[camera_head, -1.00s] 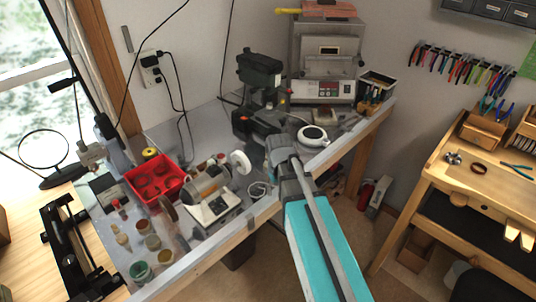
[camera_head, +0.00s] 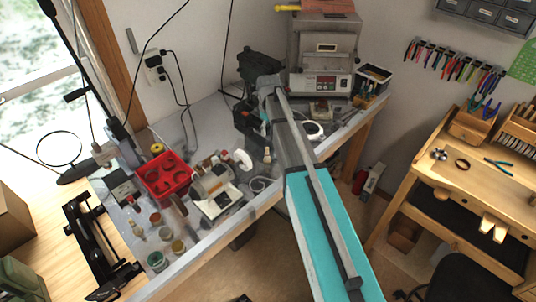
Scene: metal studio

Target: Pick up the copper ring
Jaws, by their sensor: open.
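A small dark brown ring (camera_head: 462,163), which looks like the copper ring, lies flat on the wooden bench (camera_head: 435,178) at the right. It sits between a small metal piece (camera_head: 439,154) and blue-handled pliers (camera_head: 498,167), apart from both. My arm, teal and grey, rises from the bottom middle and crosses the grey table's front edge. Its far grey end is in front of the machines on that table, well to the left of the ring. I cannot make out my gripper or its fingers at that end.
The grey corner table holds a red tray (camera_head: 164,177), several jars, a polishing motor (camera_head: 212,185) and a kiln (camera_head: 325,60). Wooden holders (camera_head: 473,125) stand behind the ring. A dark chair (camera_head: 458,278) is before the bench. Floor shows between the two tables.

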